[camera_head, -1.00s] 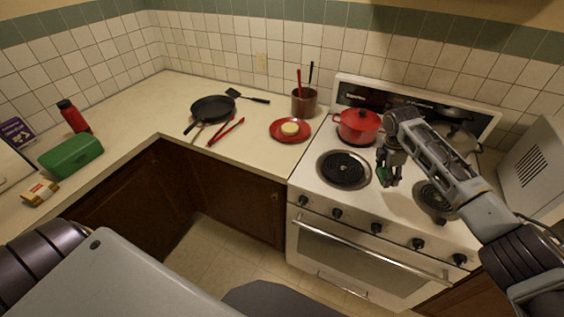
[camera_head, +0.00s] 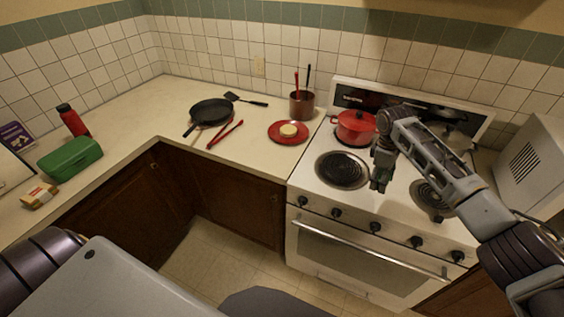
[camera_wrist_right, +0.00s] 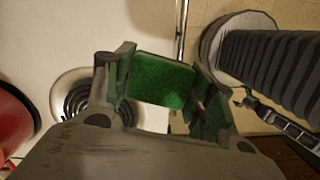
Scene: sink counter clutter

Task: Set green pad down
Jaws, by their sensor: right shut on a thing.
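The green pad (camera_wrist_right: 160,80) sits between the two fingers of my right gripper in the right wrist view. My right gripper (camera_head: 380,184) is shut on it and hangs above the white stove top (camera_head: 394,205), between the two front burners. In the head view the pad is hardly visible, hidden by the dark fingers. The wrist view shows stove top and a coil burner (camera_wrist_right: 78,104) to the left below the pad. My left gripper is out of view.
A red pot (camera_head: 355,128) stands behind the gripper on the stove. A green box (camera_head: 70,158) stands far left.

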